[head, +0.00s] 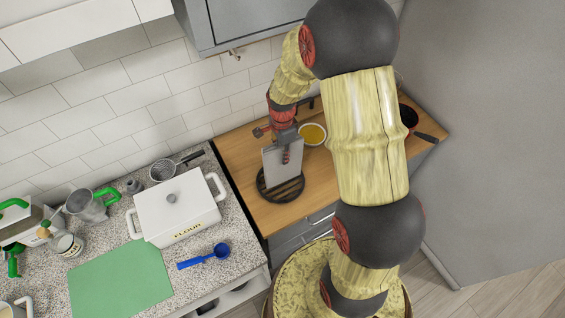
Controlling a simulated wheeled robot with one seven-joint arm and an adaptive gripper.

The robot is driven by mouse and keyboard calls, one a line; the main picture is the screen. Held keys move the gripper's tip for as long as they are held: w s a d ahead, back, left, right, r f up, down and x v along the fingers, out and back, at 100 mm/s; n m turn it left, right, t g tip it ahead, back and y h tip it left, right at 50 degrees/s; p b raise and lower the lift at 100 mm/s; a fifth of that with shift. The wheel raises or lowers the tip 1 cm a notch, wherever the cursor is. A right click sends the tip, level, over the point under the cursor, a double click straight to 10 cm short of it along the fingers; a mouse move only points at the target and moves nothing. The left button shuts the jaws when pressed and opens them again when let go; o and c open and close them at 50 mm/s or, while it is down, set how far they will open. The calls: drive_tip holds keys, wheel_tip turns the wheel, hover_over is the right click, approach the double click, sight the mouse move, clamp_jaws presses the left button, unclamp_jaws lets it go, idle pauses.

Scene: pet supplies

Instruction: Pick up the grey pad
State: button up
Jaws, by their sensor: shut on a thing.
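The grey pad (279,166) is a flat, light grey sheet on the wooden counter side of the scene. It stands nearly upright above a round dark slatted trivet (297,190). My gripper (286,143) is shut on the pad's upper part, with a finger showing against its face. I cannot tell whether the pad's lower edge touches the trivet. My arm comes in from the upper right and hides part of the counter.
A bowl of yellow food (312,134) stands just right of the pad. A dark pan (409,117) sits farther right, partly behind my arm. On the speckled counter are a white flour box (176,211), a blue scoop (204,257) and a green mat (121,284).

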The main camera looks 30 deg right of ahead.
sight(282, 148)
clamp_jaws()
idle(0.5)
wheel_tip(282, 148, up, 3)
drive_tip(key=shift+w+r, duration=0.1)
drive_tip(key=shift+r, duration=0.1)
drive_tip(key=s+a+r+b, duration=0.1)
drive_tip(key=s+a+r, duration=0.2)
drive_tip(key=s+r, duration=0.6)
drive_tip(key=shift+s+a+r, duration=0.3)
drive_tip(key=shift+s+r, duration=0.05)
drive_tip(key=shift+s, duration=2.1)
